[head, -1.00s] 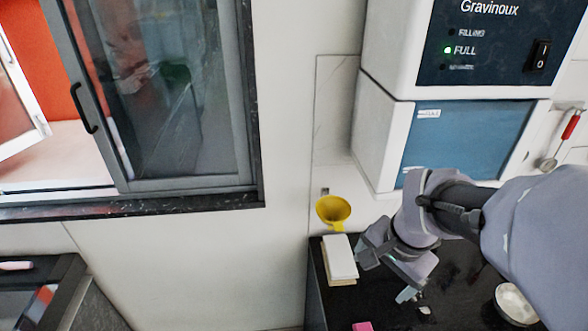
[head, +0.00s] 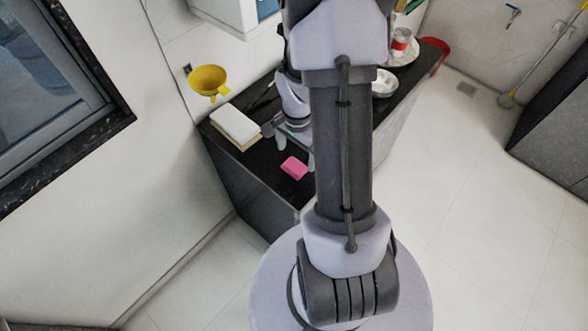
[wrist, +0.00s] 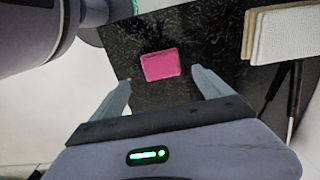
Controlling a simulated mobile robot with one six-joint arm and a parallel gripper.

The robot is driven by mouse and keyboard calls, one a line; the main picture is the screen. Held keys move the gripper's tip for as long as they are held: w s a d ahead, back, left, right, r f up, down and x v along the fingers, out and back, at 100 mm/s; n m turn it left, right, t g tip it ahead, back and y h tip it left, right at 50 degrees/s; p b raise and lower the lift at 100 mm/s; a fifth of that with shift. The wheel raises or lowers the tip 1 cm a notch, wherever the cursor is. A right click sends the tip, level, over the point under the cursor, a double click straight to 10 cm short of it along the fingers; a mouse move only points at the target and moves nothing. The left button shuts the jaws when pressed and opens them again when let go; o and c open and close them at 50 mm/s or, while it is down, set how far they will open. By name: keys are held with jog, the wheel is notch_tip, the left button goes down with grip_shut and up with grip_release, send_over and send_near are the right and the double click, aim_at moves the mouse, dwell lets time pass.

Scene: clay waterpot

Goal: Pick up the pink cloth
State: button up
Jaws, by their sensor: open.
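The pink cloth (head: 294,168) is a small folded rectangle lying flat on the black counter (head: 262,174), close to its front end. In the wrist view the pink cloth (wrist: 160,65) lies beyond and between my two fingertips, with dark counter showing around it. My gripper (wrist: 162,85) is open and empty, its fingers apart on either side of the cloth's line. In the head view my gripper (head: 290,138) is just behind the cloth, partly hidden by my arm. I cannot tell its exact height above the counter.
A white and beige block-like stack (head: 236,127) lies left of the cloth. A yellow funnel (head: 208,80) is at the wall. Dark slim tools (wrist: 292,110) lie near the stack. A white bowl (head: 385,83) stands farther back. Pale floor lies around the counter.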

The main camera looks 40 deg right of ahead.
aim_at(294, 166)
jog(key=f+b, duration=0.1)
jog(key=f, duration=0.2)
jog(key=f+b, duration=0.1)
jog(key=f, duration=0.1)
jog(key=shift+w+a+f+b, duration=0.15)
jog(key=shift+a+b, duration=0.2)
jog(key=c, duration=1.5)
jog(key=shift+s+d+r+p, duration=0.15)
jog(key=shift+r+p, duration=0.5)
jog(key=shift+r, duration=0.4)
jog(key=shift+s+r+p, duration=0.1)
jog(key=shift+r+p, duration=0.55)
jog(key=shift+r, duration=0.4)
jog(key=shift+c, duration=0.2)
jog(key=s+d+p, duration=0.1)
jog(key=s+d, duration=0.1)
jog(key=s, duration=0.5)
jog(key=s+d+r+p, duration=0.1)
jog(key=s+d, duration=0.2)
jog(key=s, duration=0.4)
jog(key=shift+s, duration=0.3)
